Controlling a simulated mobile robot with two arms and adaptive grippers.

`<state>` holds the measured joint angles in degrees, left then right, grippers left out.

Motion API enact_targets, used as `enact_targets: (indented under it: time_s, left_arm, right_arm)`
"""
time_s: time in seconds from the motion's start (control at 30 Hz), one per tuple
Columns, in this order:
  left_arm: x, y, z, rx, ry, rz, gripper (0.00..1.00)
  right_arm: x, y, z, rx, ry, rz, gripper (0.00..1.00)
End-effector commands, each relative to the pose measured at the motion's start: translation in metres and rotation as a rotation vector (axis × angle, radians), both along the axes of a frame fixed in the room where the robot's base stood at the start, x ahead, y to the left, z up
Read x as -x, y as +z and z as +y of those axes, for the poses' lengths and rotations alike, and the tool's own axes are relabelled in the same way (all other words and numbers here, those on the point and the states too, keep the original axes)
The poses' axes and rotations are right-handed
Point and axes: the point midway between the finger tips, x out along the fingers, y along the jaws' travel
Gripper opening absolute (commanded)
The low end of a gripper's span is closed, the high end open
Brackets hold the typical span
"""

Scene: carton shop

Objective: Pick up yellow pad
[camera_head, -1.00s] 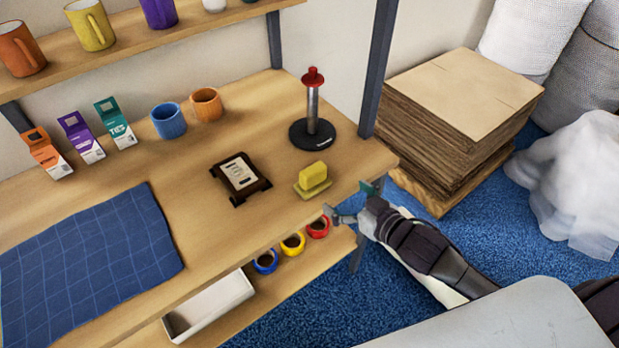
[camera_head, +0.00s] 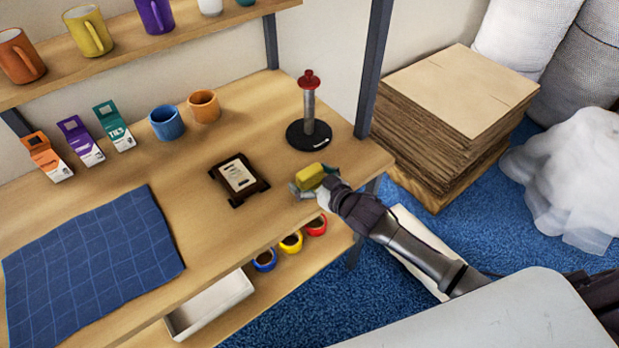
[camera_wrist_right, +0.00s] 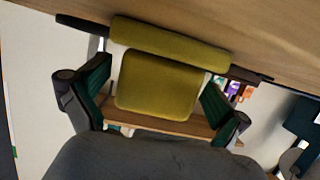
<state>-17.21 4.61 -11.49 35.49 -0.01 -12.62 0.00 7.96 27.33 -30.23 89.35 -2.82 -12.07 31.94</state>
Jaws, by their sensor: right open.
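The yellow pad (camera_head: 310,177) sits near the right front part of the wooden table. In the right wrist view the yellow pad (camera_wrist_right: 158,84) shows a block on a wider flat base. My right gripper (camera_head: 313,188) is at the pad, coming in from the right, and hides part of it in the head view. In the right wrist view my right gripper (camera_wrist_right: 155,98) is open, with one finger on each side of the block. I cannot tell whether the fingers touch it. My left gripper is not in view.
A stand with a red knob (camera_head: 309,115) is behind the pad. A dark framed label (camera_head: 239,179) lies to its left. A blue cloth (camera_head: 92,260) covers the left of the table (camera_head: 205,230). Tape rolls (camera_head: 291,242) and a white tray (camera_head: 209,303) are on the lower shelf.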

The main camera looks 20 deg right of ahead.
Motion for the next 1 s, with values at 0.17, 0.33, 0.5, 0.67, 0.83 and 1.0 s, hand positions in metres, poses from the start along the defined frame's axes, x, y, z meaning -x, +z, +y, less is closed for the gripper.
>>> enact_targets:
  time_s: [0.17, 0.33, 0.5, 0.67, 0.83, 1.0]
  left_arm:
    - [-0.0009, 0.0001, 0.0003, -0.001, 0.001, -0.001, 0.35]
    - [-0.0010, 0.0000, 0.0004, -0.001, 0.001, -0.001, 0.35]
    - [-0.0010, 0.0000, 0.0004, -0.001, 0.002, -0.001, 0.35]
    - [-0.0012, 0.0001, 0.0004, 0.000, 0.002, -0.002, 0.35]
    - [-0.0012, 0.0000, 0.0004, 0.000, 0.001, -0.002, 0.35]
    - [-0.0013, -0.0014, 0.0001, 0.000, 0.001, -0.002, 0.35]
  right_arm:
    - [-0.0013, -0.0012, 0.0003, 0.000, 0.000, 0.001, 1.00]
    - [-0.0012, -0.0011, 0.0001, 0.001, -0.001, 0.001, 0.83]
    - [-0.0011, -0.0010, 0.0001, 0.001, -0.001, 0.001, 0.55]
    - [-0.0012, -0.0008, 0.0000, 0.001, -0.001, 0.001, 0.40]
    - [-0.0011, -0.0003, 0.0000, 0.000, -0.001, 0.000, 0.40]
    - [-0.0017, 0.0080, -0.0002, 0.001, -0.001, -0.001, 0.39]
